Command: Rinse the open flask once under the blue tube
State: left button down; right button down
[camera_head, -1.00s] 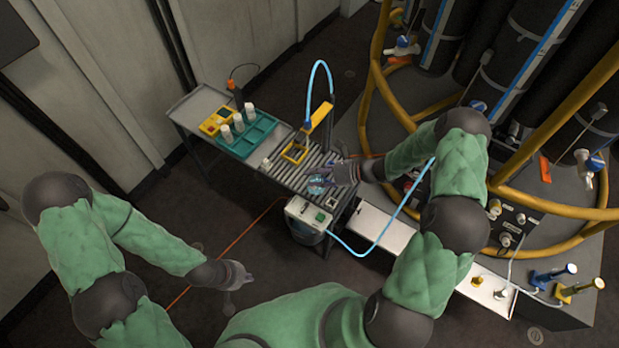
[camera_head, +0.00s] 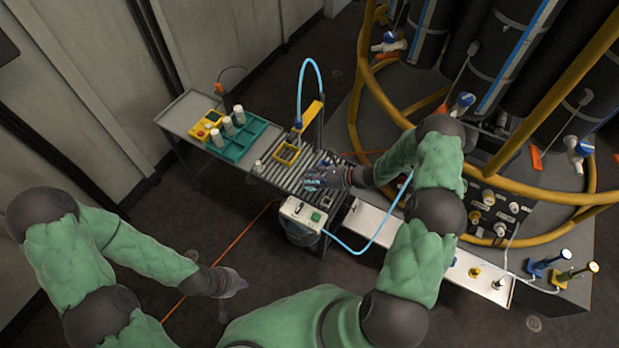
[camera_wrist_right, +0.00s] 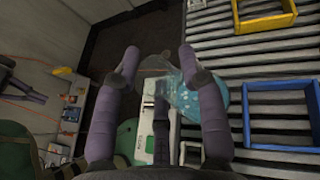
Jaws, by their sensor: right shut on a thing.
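My right gripper (camera_head: 328,179) is shut on a clear flask with pale blue specks (camera_head: 311,183), over the near end of the roller bench. In the right wrist view the flask (camera_wrist_right: 187,92) shows between and behind the fingers; its mouth cannot be made out. The blue tube (camera_head: 301,82) arches up over the bench beyond the flask, beside a yellow bracket (camera_head: 309,113). The flask is apart from the arch, on the near side of it. My left gripper (camera_head: 232,284) hangs empty over the floor, far from the bench; its fingers are too small to judge.
A yellow square frame (camera_head: 287,153) and a small white piece (camera_head: 258,166) sit on the bench. A teal rack (camera_head: 240,142) holds white bottles at the left. A white control box (camera_head: 303,214) hangs at the near end. Yellow rails (camera_head: 395,107) and machinery crowd the right.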

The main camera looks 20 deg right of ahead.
notch_tip(320, 180, down, 4)
jog(key=n+t+b, duration=0.1)
jog(key=n+b, duration=0.1)
jog(key=b, duration=0.2)
jog(key=shift+r+n+t+h, duration=0.1)
jog(key=shift+n+t+h, duration=0.2)
jog(key=shift+n+t, duration=0.1)
jog(key=n+b, duration=0.1)
jog(key=n+t+b, duration=0.1)
jog(key=w+n+t+b, duration=0.1)
jog(key=shift+d+n, duration=0.25)
jog(key=shift+n, duration=0.05)
jog(key=n+t+b, duration=0.1)
jog(key=n+b, duration=0.1)
jog(key=n+y+b, duration=0.1)
jog(key=n+b, duration=0.2)
jog(key=r+n+t+b, duration=0.1)
jog(key=n+b, duration=0.1)
jog(key=n, duration=0.1)
jog(key=shift+w+d+t+y+b, duration=0.15)
jog(key=shift+w+t+y+b, duration=0.15)
jog(key=shift+y+b, duration=0.1)
jog(key=n+b, duration=0.1)
jog(key=n+y+b, duration=0.1)
jog(key=n, duration=0.1)
jog(key=shift+s+r, duration=0.1)
jog(key=shift+r, duration=0.25)
jog(key=shift+r+n+y+b, duration=0.2)
jog(key=shift+n+y+b, duration=0.25)
jog(key=shift+n, duration=0.25)
